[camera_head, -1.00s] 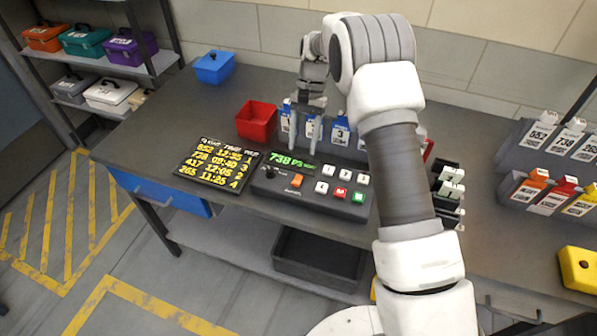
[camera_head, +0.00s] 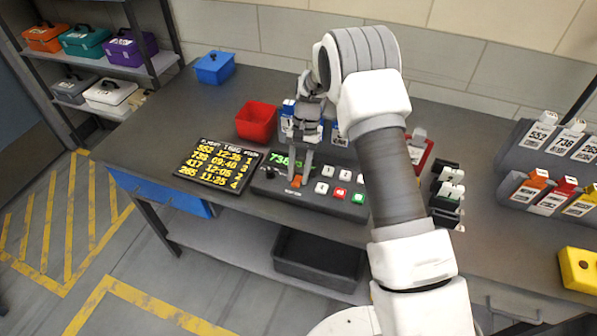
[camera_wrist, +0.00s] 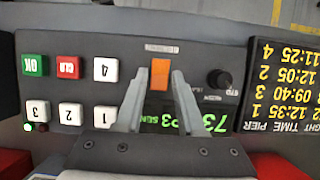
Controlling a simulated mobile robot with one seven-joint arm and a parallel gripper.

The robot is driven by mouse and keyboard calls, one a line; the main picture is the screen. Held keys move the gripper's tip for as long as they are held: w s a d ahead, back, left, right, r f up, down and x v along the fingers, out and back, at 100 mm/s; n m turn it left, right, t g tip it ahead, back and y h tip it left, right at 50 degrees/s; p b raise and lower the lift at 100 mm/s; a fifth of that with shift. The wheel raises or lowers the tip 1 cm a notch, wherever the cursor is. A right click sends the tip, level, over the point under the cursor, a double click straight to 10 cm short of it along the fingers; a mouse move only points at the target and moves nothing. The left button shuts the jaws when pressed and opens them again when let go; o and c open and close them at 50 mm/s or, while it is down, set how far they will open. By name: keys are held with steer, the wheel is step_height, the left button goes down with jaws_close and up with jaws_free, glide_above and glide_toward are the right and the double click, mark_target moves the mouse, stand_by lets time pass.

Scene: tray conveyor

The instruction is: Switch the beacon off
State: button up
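The dark control console (camera_head: 330,204) lies on the table with an orange rocker switch (camera_head: 297,181) near its front edge. The switch also shows in the wrist view (camera_wrist: 160,74), with a small label that I cannot read. My gripper (camera_head: 299,178) is low over the console. In the wrist view its two fingers stand apart, one on each side of the orange switch, with nothing held. I cannot tell whether the fingertips touch the panel. No beacon lamp can be made out.
The console has a black knob (camera_wrist: 219,80), a green display (camera_wrist: 190,120), and white, red and green keys. A flight board (camera_head: 217,165) lies to its left. A red bin (camera_head: 256,121) stands behind. Several dark and white items (camera_head: 447,190) stand at right.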

mark_target(299, 177)
jaws_close()
steer(key=t+b, duration=0.1)
steer(key=t+h+b, duration=0.1)
steer(key=t, duration=0.1)
steer(key=shift+s+a, duration=0.15)
steer(key=shift+s, duration=0.25)
steer(key=shift+r+t, duration=0.1)
steer(key=shift+t, duration=0.2)
steer(key=shift+o, duration=2)
jaws_free()
step_height(299, 177, up, 17)
steer(key=shift+w+d+r+p, duration=0.2)
steer(key=shift+w+p, duration=0.1)
steer(key=shift+w, duration=0.15)
